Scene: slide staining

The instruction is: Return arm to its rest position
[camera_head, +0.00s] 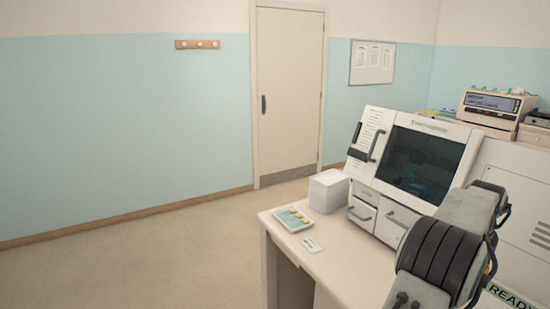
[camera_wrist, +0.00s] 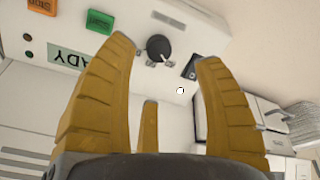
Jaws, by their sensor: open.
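My gripper (camera_wrist: 166,50) shows in the wrist view with its ribbed mustard-coloured fingers spread apart. Nothing is held between them. They face a white machine panel (camera_wrist: 115,75) with a green button (camera_wrist: 99,22), an orange button (camera_wrist: 41,6), a black knob (camera_wrist: 159,47) and a label partly hidden by the left finger. The gap between fingertips and panel is hard to judge. In the head view my arm is folded at the lower right, in front of the white machine, and the fingers do not show there.
A white machine with a dark window (camera_head: 425,160) stands on the desk (camera_head: 340,262). Left of it are a white box stack (camera_head: 328,192), a small tray (camera_head: 292,219) and a card (camera_head: 312,245). The floor (camera_head: 130,270) at left is clear up to the door (camera_head: 288,90).

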